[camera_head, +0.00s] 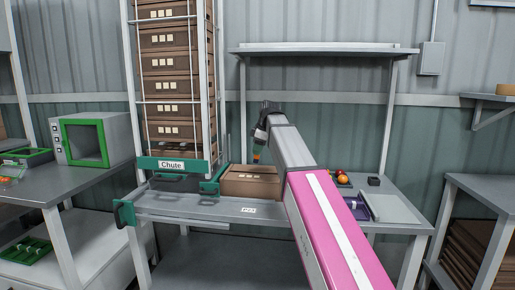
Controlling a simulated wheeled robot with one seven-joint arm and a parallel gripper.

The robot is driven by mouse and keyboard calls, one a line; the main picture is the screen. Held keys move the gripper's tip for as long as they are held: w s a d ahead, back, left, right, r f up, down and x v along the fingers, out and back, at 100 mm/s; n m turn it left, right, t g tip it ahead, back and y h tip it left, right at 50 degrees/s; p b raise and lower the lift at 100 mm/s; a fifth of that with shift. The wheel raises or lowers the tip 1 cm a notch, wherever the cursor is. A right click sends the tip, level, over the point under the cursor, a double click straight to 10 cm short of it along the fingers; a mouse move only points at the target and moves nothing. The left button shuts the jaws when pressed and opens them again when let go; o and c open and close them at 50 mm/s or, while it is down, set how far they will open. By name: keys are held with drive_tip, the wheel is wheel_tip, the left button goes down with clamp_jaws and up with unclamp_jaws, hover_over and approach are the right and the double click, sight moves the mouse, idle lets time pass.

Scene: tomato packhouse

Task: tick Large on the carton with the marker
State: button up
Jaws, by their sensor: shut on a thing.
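The brown carton (243,184) sits on the grey bench just right of the chute, with small pale marks on its front face. My gripper (257,149) is above the carton's right part, pointing down, partly beside my grey and pink arm. It is shut on a small, dark, upright thing with an orange part, seemingly the marker (256,157). A gap seems to show between its lower end and the carton top. Any tick boxes or writing on the carton are too small to read.
The chute rack (172,165) with stacked cartons stands left of the carton. Red and orange tomatoes (342,179), a small dark block (374,181) and a pale tray (396,206) lie at the right. A shelf (320,50) hangs above. A green-framed box (88,141) stands far left.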

drive_tip(key=shift+f, duration=2.85)
drive_tip(key=shift+f, duration=0.45)
drive_tip(key=shift+w+d, duration=0.3)
drive_tip(key=shift+d, duration=0.2)
drive_tip(key=shift+s+a, duration=0.15)
drive_tip(key=shift+r, duration=0.1)
drive_tip(key=shift+r, duration=2.9)
